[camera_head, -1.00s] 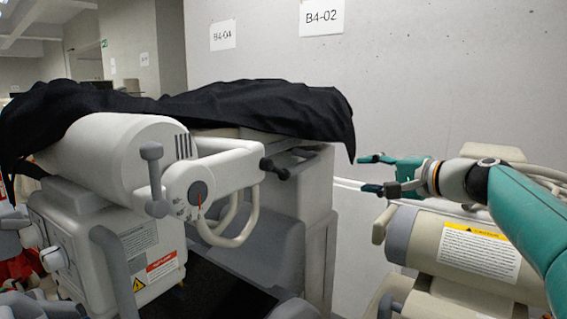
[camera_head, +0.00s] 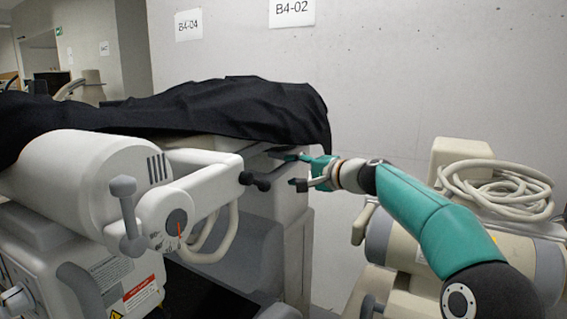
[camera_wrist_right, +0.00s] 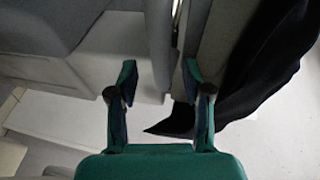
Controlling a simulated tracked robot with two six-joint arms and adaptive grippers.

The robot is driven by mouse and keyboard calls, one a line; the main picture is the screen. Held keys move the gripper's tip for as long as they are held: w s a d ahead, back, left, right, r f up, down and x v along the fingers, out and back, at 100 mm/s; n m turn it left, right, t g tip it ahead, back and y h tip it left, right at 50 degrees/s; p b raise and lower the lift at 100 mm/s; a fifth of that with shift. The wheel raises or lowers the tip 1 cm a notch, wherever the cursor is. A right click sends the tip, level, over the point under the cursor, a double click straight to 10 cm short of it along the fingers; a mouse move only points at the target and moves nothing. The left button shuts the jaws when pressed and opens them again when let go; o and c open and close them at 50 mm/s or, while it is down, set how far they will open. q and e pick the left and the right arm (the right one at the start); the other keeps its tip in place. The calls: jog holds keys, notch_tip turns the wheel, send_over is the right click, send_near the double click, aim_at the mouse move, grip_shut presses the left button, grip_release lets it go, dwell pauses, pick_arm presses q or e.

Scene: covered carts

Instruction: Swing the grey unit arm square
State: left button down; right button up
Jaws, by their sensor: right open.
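The grey unit (camera_head: 85,175) stands at the left in the head view, with a round drum-like body. Its arm (camera_head: 205,188) reaches to the right from a grey hub with an orange mark (camera_head: 178,222) and ends in a black handle (camera_head: 256,181). My right gripper (camera_head: 286,170) is open and empty, just right of the handle, with a gap between them. In the right wrist view its two fingers (camera_wrist_right: 158,85) are spread, with pale and grey cart surfaces beyond. My left gripper is not in view.
A black cover (camera_head: 220,108) drapes over the cart; its hanging edge is close to my right gripper and also shows in the right wrist view (camera_wrist_right: 270,70). A beige unit with a coiled hose (camera_head: 495,185) stands at the right.

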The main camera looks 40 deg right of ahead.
aim_at(287, 170)
jog(key=shift+w+d+f+p, duration=0.1)
jog(key=shift+w+f+p, duration=0.1)
jog(key=shift+w, duration=0.6)
jog(key=shift+w+a+f+p, duration=0.1)
jog(key=shift+w+p, duration=0.15)
jog(key=shift+w, duration=0.5)
jog(key=shift+w+d+f+p, duration=0.1)
jog(key=shift+w+f+p, duration=0.1)
jog(key=shift+w, duration=0.6)
grip_shut()
